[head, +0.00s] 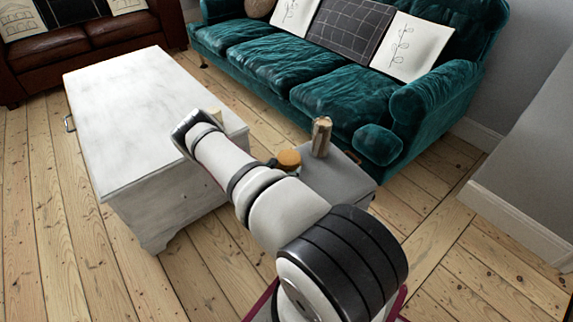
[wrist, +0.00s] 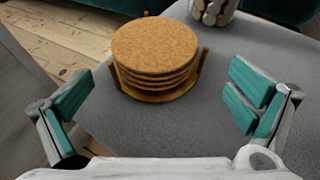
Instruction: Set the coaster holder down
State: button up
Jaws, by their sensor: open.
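The coaster holder (wrist: 203,68) is a small wooden stand with several round cork coasters (wrist: 155,46) stacked in it. It stands upright on a grey surface in the wrist view. In the head view the stack (head: 289,159) shows partly, just beyond my arm. My gripper (wrist: 158,105) is open, its teal-padded fingers spread wide on either side of the near space, apart from the holder. The holder is ahead of the fingertips with nothing between them.
The grey-topped small table (head: 335,178) bears the holder and a log-like cylinder (head: 321,137), also in the wrist view (wrist: 214,11). A whitish chest (head: 140,110) stands at left. A teal sofa (head: 290,75) is behind. Bare floorboards (head: 500,240) are free at right.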

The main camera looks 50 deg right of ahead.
jog(key=p+v, duration=0.2)
jog(key=v, duration=0.6)
jog(key=w+a+r+m+g+h, duration=0.1)
jog(key=w+r+m+g, duration=0.15)
jog(key=r, duration=0.75)
jog(key=w+r+m+g, duration=0.1)
jog(key=r+m, duration=0.3)
jog(key=r, duration=0.5)
jog(key=s+a+r+m+g+y, duration=0.1)
jog(key=s+a+r+m, duration=0.15)
jog(key=r, duration=0.45)
jog(key=s+a+r+m+g+y, duration=0.1)
jog(key=s+a+r+m, duration=0.15)
jog(key=r, duration=0.45)
jog(key=s+a+r+m+g+y, duration=0.1)
jog(key=s+a+r+m, duration=0.1)
jog(key=r+m, duration=0.3)
jog(key=s+a+r+m+y, duration=0.3)
jog(key=s+a+r+y, duration=0.2)
jog(key=s+a+r, duration=0.65)
jog(key=s+a+r+m+t+y, duration=0.1)
jog(key=s+a+t+y, duration=0.3)
jog(key=s+a, duration=1)
jog(key=shift+a+r+y, duration=0.5)
jog(key=shift+a+y, duration=0.4)
jog(key=shift+y, duration=0.1)
